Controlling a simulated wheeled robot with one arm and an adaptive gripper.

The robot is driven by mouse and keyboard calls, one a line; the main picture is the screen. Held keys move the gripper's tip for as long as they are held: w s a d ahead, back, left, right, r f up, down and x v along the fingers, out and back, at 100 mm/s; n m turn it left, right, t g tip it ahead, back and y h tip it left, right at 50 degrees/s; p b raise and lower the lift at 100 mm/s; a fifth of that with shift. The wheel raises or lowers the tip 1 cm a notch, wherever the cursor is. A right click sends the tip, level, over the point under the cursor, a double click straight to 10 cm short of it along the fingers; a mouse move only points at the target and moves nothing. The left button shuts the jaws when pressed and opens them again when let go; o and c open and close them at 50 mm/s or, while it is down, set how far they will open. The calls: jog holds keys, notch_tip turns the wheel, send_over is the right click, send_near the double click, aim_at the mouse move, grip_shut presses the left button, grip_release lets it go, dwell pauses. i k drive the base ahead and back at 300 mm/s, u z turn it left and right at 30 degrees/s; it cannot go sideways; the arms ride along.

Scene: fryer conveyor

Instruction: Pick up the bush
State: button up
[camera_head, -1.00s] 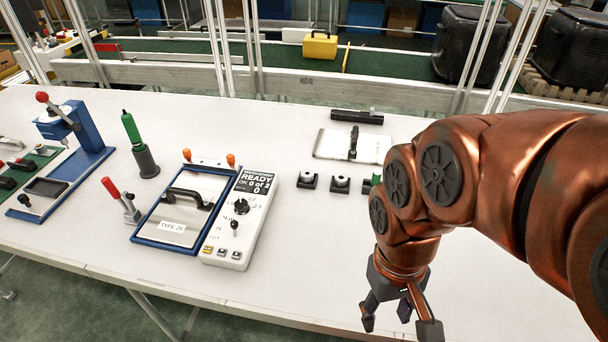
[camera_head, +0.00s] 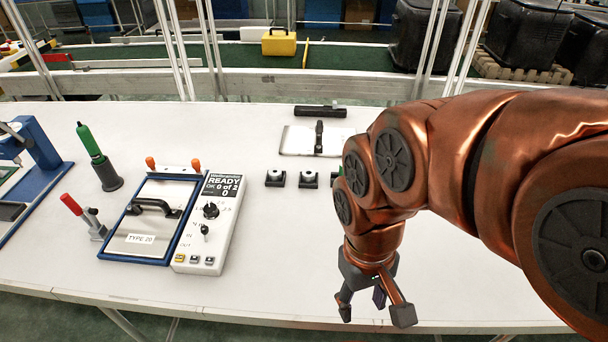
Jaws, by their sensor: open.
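I cannot tell for certain which thing is the bush. Two small pieces with round, pale tops sit in black square holders, a left holder (camera_head: 275,178) and a right holder (camera_head: 308,179), at the middle of the white table. A green bit of a third piece (camera_head: 336,170) shows beside them, mostly hidden behind my arm. My gripper (camera_head: 374,307) is open and empty, with its fingers pointing down near the table's front edge. It is in front of and to the right of the holders, clear of them.
A white control box (camera_head: 209,225) reading "READY" stands beside a blue-framed plate (camera_head: 153,222) with a black handle. A green-handled tool (camera_head: 98,157) and a red-handled clamp (camera_head: 84,217) stand at the left. A flat plate (camera_head: 300,141) and a black bar (camera_head: 320,111) lie farther back.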

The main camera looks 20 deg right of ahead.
aim_at(309, 174)
jog(key=u, duration=0.05)
jog(key=k, duration=0.5)
jog(key=u, duration=2.05)
jog(key=i, duration=1.3)
jog(key=z, duration=2.2)
jog(key=i, duration=0.5)
